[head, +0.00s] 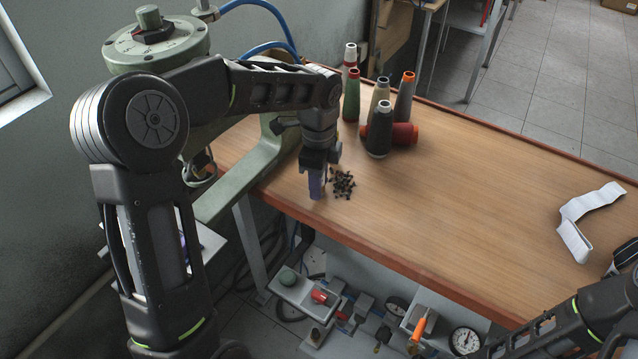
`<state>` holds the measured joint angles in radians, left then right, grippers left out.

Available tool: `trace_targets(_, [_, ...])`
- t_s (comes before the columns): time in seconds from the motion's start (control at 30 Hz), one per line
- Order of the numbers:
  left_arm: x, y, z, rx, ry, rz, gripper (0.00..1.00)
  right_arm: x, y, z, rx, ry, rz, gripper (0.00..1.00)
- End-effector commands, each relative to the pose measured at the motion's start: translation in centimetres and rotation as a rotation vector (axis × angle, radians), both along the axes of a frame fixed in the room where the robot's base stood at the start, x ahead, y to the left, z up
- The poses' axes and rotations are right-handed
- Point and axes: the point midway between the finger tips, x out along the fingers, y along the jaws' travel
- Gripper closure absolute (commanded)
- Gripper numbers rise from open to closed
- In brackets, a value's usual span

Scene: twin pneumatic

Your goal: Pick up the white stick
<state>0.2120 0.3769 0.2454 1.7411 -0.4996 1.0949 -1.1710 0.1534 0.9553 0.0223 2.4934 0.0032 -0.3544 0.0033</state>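No thing in view is clearly a white stick. A white, flat, bent strip (588,222) lies on the right part of the wooden table (470,190). My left gripper (317,186) points straight down over the table's left front part, beside a small pile of black bits (343,184). Its purplish fingers overlap from this side, so I cannot tell whether they are open or hold something. My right arm (570,325) comes in at the lower right corner. A dark and white part at the right edge may belong to its gripper, but it is cut off.
Several thread cones stand at the table's back left, including a black one (380,130) and a green one (351,97). A red cone (404,134) lies on its side behind the black one. The table's middle is clear. Gauges and valves (465,340) sit below the front edge.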

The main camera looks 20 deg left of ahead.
Motion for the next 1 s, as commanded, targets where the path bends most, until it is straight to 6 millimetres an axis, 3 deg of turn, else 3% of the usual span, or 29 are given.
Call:
trace_targets(0.37, [0.0, 0.0, 0.0, 0.0, 0.0, 0.0, 1.0, 0.0, 0.0, 0.0, 0.0, 0.0, 0.0, 0.59])
trace_targets(0.83, [0.0, 0.0, 0.1, 0.0, -0.001, 0.0, 1.0, 0.0, 0.0, 0.0, 0.0, 0.0, 0.0, 0.59])
trace_targets(1.0, [0.1, 0.0, 1.0, 0.0, -0.003, 0.001, 1.0, 0.0, 0.0, -0.2, 0.0, 0.0, 0.0, 0.59])
